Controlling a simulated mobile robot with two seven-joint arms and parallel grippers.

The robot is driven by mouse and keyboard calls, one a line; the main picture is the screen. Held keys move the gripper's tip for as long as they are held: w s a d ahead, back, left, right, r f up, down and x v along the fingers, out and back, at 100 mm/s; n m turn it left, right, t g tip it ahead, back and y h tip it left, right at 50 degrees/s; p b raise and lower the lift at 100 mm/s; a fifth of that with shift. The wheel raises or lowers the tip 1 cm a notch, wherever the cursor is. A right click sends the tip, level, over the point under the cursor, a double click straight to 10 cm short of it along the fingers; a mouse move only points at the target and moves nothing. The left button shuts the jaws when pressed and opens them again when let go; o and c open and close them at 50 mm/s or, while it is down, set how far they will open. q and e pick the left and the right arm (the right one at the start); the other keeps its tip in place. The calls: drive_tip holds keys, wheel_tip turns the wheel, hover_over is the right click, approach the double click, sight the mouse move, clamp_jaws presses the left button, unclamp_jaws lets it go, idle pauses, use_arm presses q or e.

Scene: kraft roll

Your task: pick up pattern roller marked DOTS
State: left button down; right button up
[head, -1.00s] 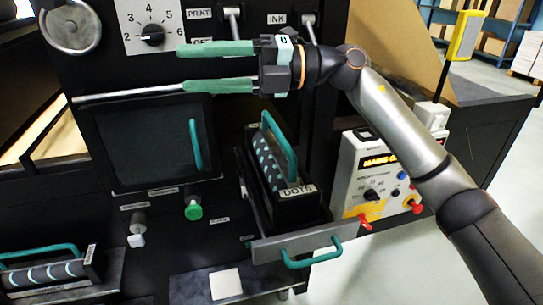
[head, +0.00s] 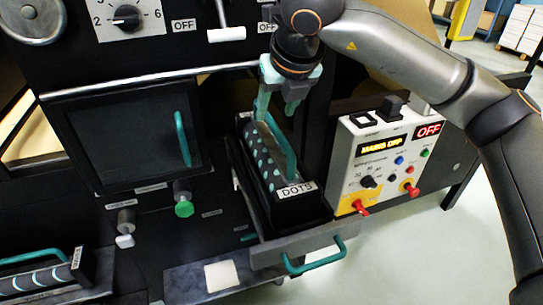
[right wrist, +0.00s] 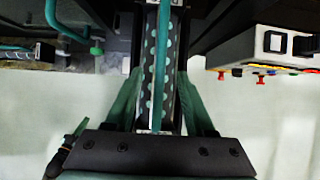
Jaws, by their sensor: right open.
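The pattern roller marked DOTS (head: 264,160) is dark with pale teal dots and has a teal handle (head: 282,148). It sits in a black holder in the pulled-out drawer, its DOTS label facing front. My right gripper (head: 276,112) is open and points down just above the back end of the roller. In the right wrist view the roller (right wrist: 153,70) and its handle run lengthwise between the two green fingers (right wrist: 154,105). I cannot tell whether the fingers touch it. My left gripper is not in view.
The drawer front has a teal handle (head: 315,258). A control box (head: 383,165) reading MAINS OFF stands right of the drawer. Another roller (head: 35,279) lies at lower left. A dark window panel (head: 130,145) is left of the drawer. Open floor shows at lower right.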

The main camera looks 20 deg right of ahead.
sight(272, 121)
drive_tip(key=p+x, duration=0.1)
drive_tip(key=x, duration=0.4)
drive_tip(key=shift+w+d+f, duration=0.1)
drive_tip(key=shift+w+f, duration=0.15)
drive_tip(key=shift+f, duration=0.05)
drive_tip(key=shift+w+f, duration=0.1)
drive_tip(key=shift+f, duration=0.05)
drive_tip(key=shift+f+b, duration=0.25)
drive_tip(key=shift+b, duration=0.15)
idle(0.3)
drive_tip(key=shift+c, duration=0.2)
clamp_jaws()
idle(0.4)
idle(0.9)
drive_tip(key=shift+r, duration=0.2)
